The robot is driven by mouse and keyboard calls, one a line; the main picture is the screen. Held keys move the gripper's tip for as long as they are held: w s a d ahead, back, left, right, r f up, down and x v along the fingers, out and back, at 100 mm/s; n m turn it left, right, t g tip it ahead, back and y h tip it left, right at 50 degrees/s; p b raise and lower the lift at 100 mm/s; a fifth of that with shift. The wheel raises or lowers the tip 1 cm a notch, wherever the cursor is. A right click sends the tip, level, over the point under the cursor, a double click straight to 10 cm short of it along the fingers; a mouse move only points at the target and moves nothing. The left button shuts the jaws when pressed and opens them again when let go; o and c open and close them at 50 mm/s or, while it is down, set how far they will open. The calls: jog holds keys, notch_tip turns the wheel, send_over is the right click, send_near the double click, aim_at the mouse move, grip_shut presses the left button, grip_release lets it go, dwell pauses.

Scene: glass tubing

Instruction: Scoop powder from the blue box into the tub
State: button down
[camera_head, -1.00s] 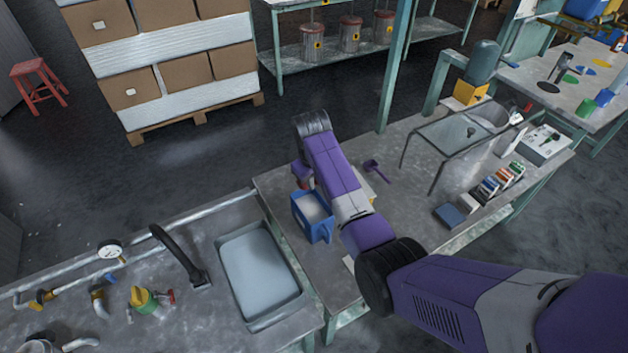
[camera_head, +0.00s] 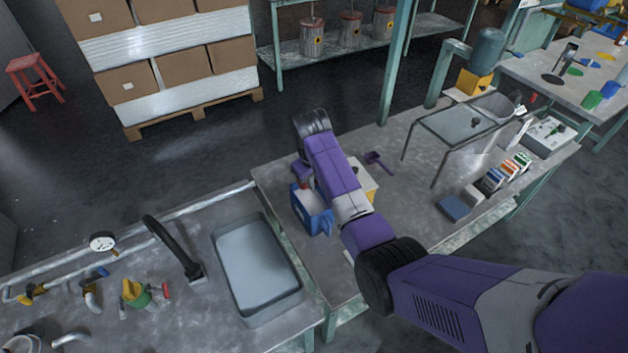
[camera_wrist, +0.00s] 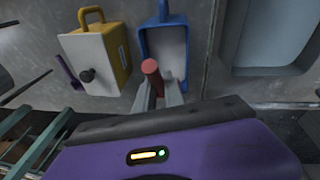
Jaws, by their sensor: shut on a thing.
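The blue box (camera_head: 313,218) with pale powder in it stands on the bench below my forearm. In the wrist view the blue box (camera_wrist: 187,82) is just beyond my gripper (camera_wrist: 159,92). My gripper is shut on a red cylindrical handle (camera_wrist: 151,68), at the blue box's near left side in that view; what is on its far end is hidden. In the head view a red part (camera_head: 300,170) shows beside my wrist, above the box. The grey rectangular tub (camera_head: 300,300) is on the left bench; its edge also shows in the wrist view (camera_wrist: 262,71).
A yellow box (camera_wrist: 118,55) with a grey face and black knob stands beside the blue box. A purple scoop (camera_head: 378,162) lies past it. A glass-topped stand (camera_head: 435,160) and small boxes (camera_head: 495,180) are farther right. The bench between is mostly clear.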

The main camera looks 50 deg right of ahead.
jog(key=shift+f+b, duration=1.4)
jog(key=shift+f, duration=1.15)
jog(key=shift+r+p, duration=4.35)
jog(key=shift+r, duration=0.3)
jog(key=shift+s+r+t+p, duration=0.15)
jog(key=shift+r+t+p, duration=0.15)
jog(key=shift+t, duration=0.6)
jog(key=r+t+h+b, duration=0.1)
jog(key=t, duration=0.1)
jog(key=shift+t, duration=0.3)
jog(key=shift+r+m+t+h+b, duration=0.3)
jog(key=shift+r+t+h+b, duration=0.2)
jog(key=shift+t, duration=0.2)
jog(key=shift+r, duration=0.2)
jog(key=shift+w, duration=0.2)
